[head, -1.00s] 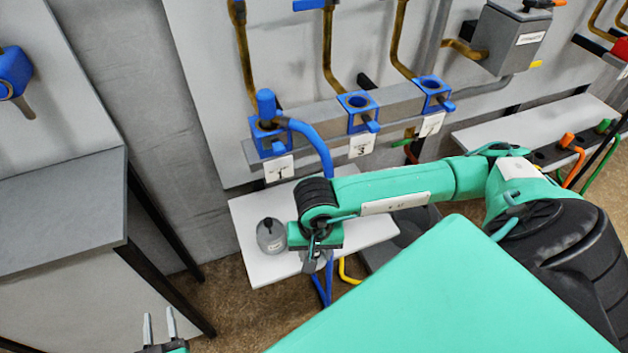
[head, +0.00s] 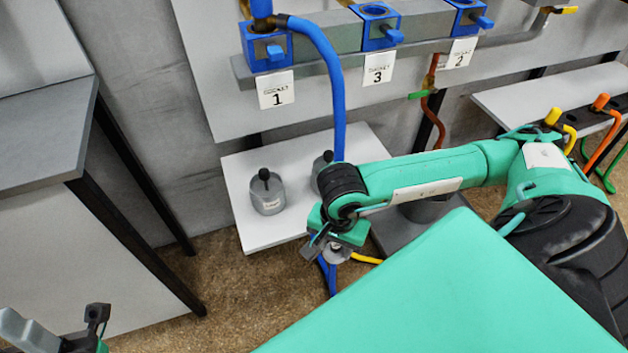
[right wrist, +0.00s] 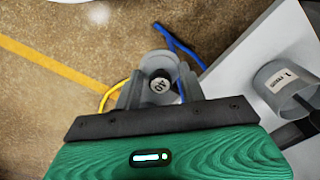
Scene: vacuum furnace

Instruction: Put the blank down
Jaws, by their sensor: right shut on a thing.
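The blank, a grey round piece with a black knob marked 40 (right wrist: 160,86), is between the fingers of my right gripper (right wrist: 160,92). In the head view my right gripper (head: 333,250) hangs just off the front edge of a white shelf (head: 245,225), apart from it. The blank's grey body shows there only in part, below the green wrist. In the wrist view brown floor lies beneath it, with the shelf to the right. My left gripper (head: 58,328) is at the lower left corner, its fingers apart and empty.
A grey piece with a black knob (head: 267,195) stands on the shelf's left part; another (head: 320,166) is partly hidden behind my arm. A blue hose (head: 332,75) hangs from socket 1 (head: 266,48). A grey table (head: 45,130) stands at left.

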